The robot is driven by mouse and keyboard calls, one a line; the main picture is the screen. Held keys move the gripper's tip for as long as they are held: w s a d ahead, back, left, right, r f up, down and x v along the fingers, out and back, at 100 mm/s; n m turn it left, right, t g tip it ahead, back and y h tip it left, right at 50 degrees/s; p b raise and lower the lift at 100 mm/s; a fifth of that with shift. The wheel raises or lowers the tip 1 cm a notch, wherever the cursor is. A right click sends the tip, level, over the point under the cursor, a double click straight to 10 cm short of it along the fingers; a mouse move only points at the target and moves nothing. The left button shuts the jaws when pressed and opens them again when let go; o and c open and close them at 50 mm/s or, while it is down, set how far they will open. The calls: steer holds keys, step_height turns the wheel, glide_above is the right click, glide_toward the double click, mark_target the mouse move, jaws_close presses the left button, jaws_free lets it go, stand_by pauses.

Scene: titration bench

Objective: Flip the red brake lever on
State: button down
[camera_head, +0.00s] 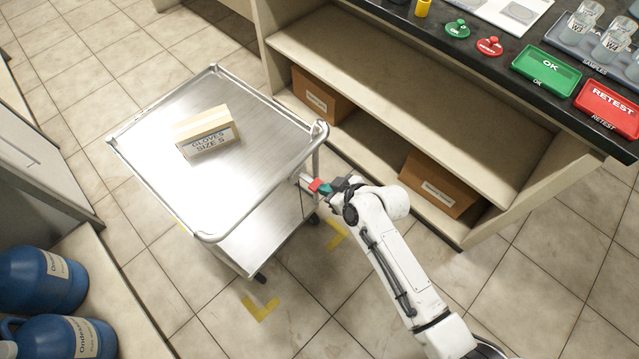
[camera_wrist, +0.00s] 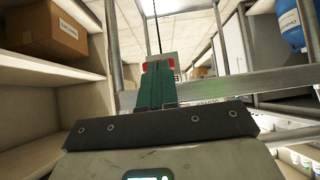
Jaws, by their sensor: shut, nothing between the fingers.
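The red brake lever (camera_head: 316,185) is at the near right corner of a metal cart (camera_head: 140,127), below its top rim. My gripper (camera_head: 326,189) is at the lever, with its teal fingertips right beside the red part. In the wrist view the teal fingers (camera_wrist: 157,82) are shut together with nothing between them. Red bits of the lever (camera_wrist: 145,66) show around their tips, and the fingers hide its middle. I cannot tell whether the fingertips touch the lever, or whether it is on or off.
A box of gloves (camera_head: 205,132) lies on the cart top. The bench (camera_head: 440,95) stands close on the right, with cardboard boxes (camera_head: 437,184) on its lower shelf. Yellow corner marks (camera_head: 261,308) are on the tiled floor. Blue jugs (camera_head: 42,280) stand at lower left.

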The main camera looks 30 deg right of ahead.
steer(key=t+b, duration=0.1)
steer(key=f+t+b, duration=0.1)
steer(key=shift+s+f+y+b, duration=0.2)
steer(key=shift+f+y+b, duration=0.1)
steer(key=shift+y+b, duration=0.1)
steer(key=shift+r, duration=0.15)
steer(key=shift+r+p, duration=0.6)
steer(key=shift+d, duration=0.1)
